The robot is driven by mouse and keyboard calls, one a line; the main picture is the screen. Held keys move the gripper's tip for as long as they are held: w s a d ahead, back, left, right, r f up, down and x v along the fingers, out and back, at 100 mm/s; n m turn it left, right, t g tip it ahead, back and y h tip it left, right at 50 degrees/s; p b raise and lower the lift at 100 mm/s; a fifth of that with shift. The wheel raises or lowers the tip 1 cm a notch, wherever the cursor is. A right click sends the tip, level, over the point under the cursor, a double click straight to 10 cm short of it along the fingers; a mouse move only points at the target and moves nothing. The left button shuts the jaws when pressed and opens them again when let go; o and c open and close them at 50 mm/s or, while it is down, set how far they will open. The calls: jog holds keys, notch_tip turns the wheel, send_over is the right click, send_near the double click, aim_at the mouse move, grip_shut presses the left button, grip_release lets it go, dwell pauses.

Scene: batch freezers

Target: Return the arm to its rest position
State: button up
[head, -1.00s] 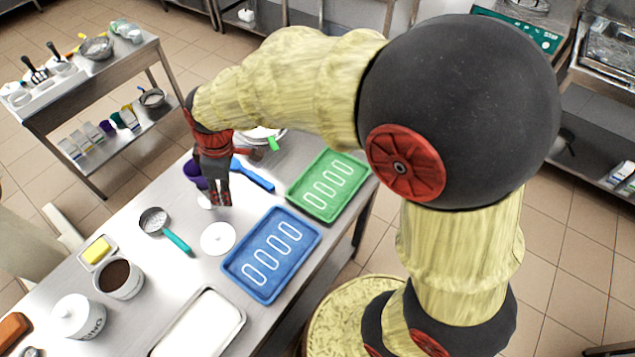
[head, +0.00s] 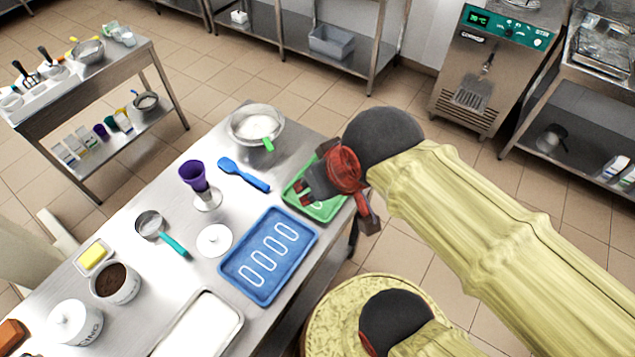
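My gripper (head: 304,192) is at the centre right in the head view, above the green tray (head: 331,213) and hiding much of it. It points left, and its dark and red fingers are small in the view. I cannot tell how far apart they are, and I see no object in them. My yellow-sleeved arm stretches from the gripper to the lower right, over the floor beside the table.
A batch freezer (head: 470,85) stands behind.

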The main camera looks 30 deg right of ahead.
notch_tip(320, 180, down, 8)
jog(key=b, duration=0.8)
jog(key=shift+f, duration=0.15)
jog(key=shift+c, duration=0.2)
jog(key=shift+c, duration=0.4)
